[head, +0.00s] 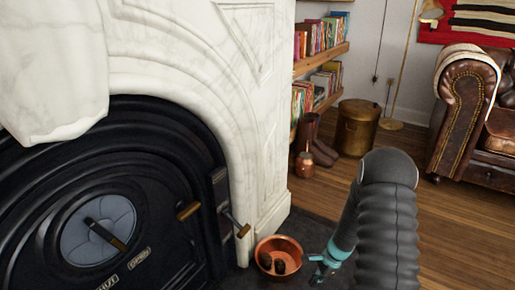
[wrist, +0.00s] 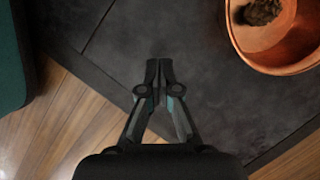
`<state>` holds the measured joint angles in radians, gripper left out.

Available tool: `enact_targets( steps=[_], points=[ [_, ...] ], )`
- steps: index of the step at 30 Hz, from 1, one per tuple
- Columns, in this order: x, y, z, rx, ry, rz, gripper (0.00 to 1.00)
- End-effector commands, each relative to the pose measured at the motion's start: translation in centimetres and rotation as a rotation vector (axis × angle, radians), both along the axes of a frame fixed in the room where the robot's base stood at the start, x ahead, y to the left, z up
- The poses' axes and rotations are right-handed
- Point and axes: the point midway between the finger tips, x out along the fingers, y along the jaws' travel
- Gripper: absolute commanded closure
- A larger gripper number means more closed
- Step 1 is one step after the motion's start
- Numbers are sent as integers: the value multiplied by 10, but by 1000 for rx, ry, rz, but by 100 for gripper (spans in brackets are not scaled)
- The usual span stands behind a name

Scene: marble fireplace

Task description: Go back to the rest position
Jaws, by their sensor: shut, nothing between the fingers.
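My gripper (head: 319,271) shows at the lower middle of the head view, at the end of my dark ribbed arm. It hangs just right of a copper bowl (head: 290,243), apart from it. In the wrist view my gripper (wrist: 159,64) has its fingertips together with nothing between them, over the dark hearth slab (wrist: 205,50). The copper bowl also shows at the top right of the wrist view (wrist: 289,68), with a dark brown lump (wrist: 262,10) inside. The head view shows dark brown lumps (head: 272,263) in the bowl.
The black fireplace front (head: 150,150) with projecting handles (head: 236,222) and the white marble surround (head: 250,130) stand left. A brass bin (head: 357,127), boots (head: 310,135) and a copper jug (head: 304,165) stand behind. A leather sofa (head: 463,110) is at right. Wooden floor (head: 450,215) between is clear.

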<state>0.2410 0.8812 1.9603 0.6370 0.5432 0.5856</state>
Motion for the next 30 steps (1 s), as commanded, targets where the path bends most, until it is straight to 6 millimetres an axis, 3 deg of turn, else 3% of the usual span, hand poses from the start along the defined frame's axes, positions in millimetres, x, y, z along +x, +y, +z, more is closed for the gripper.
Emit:
enact_targets(
  steps=[18, 30],
  points=[
    [-75, 20, 216, -42, -198, 781, 100],
    [-139, 26, 334, -181, -320, 1130, 100]
  ],
)
